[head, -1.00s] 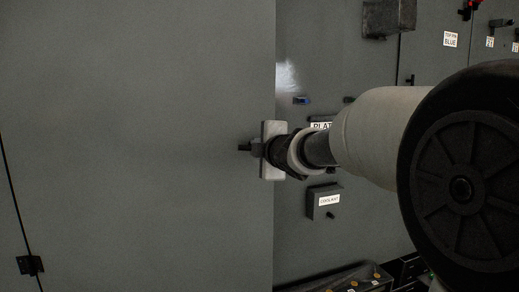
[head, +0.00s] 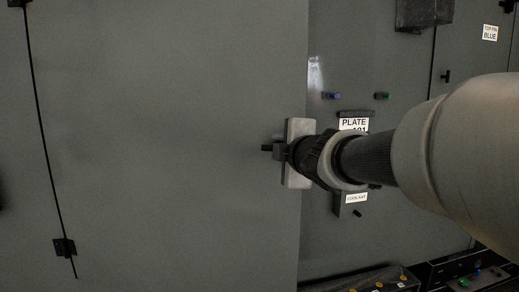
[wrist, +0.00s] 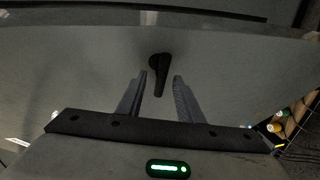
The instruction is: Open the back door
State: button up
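The door is a large flat grey panel (head: 170,150) filling the left half of the head view, with black hinges along its left side. I cannot tell whether it stands slightly ajar. Its black lever handle (wrist: 159,72) hangs in the upper middle of the wrist view. My gripper (wrist: 160,77) is open, with one grey finger on each side of the handle. I cannot tell whether either finger touches it. In the head view my gripper (head: 276,149) is at the door's right edge, and its body hides most of the handle.
Right of the door is a grey cabinet face with a "PLATE" sign (head: 353,124), a "COOLANT" box (head: 356,198) and small knobs. A dark box (head: 424,12) juts out above. Low dark trays (head: 470,278) with coloured parts lie at the lower right.

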jog(key=p+v, duration=0.7)
jog(key=v, duration=1)
jog(key=shift+s, duration=0.2)
